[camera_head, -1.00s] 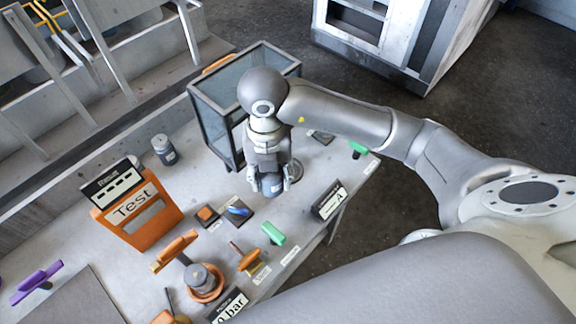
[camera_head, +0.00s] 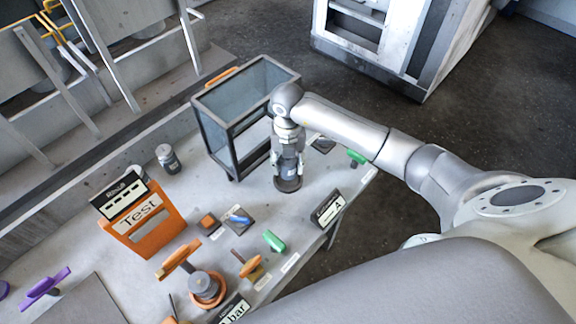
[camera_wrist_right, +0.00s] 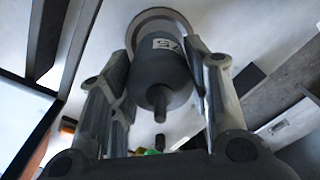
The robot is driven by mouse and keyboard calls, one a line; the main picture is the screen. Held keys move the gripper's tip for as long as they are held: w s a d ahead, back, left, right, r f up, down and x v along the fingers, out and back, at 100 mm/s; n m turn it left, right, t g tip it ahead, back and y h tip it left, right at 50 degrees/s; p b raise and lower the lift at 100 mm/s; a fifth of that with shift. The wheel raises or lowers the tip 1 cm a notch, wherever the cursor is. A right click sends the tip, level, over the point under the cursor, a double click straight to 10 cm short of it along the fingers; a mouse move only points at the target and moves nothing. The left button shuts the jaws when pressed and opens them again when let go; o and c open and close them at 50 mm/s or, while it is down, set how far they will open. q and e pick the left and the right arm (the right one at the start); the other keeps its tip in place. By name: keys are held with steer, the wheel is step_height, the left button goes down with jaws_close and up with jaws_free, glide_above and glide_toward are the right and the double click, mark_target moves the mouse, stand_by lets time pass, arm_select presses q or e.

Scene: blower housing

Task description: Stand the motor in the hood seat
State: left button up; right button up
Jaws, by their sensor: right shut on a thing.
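The motor (camera_head: 289,171) is a dark grey cylinder. In the right wrist view the motor (camera_wrist_right: 158,72) shows a white label with dark figures and a shaft end towards the camera. My right gripper (camera_head: 288,158) points down and is shut on it, with a finger on each side. The round seat (camera_head: 288,185) is directly under the motor in the head view; its rim shows behind the motor in the right wrist view (camera_wrist_right: 143,24). The motor looks upright at the seat. Whether its bottom touches the seat is hidden. My left gripper is out of view.
A glass hood with a dark frame (camera_head: 232,150) stands just left of my right gripper. A black sign marked A (camera_head: 327,208) is to the right. An orange Test holder (camera_head: 150,225), a grey canister (camera_head: 167,158) and a green handle (camera_head: 274,241) are on the bench.

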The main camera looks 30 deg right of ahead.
mark_target(288, 168)
step_height(288, 168, down, 3)
steer(key=shift+r, duration=0.1)
steer(key=shift+f, duration=0.25)
steer(key=o, duration=1.3)
steer(key=shift+c, duration=0.2)
steer(key=shift+r, duration=0.2)
step_height(288, 168, up, 12)
steer(key=shift+b, duration=0.95)
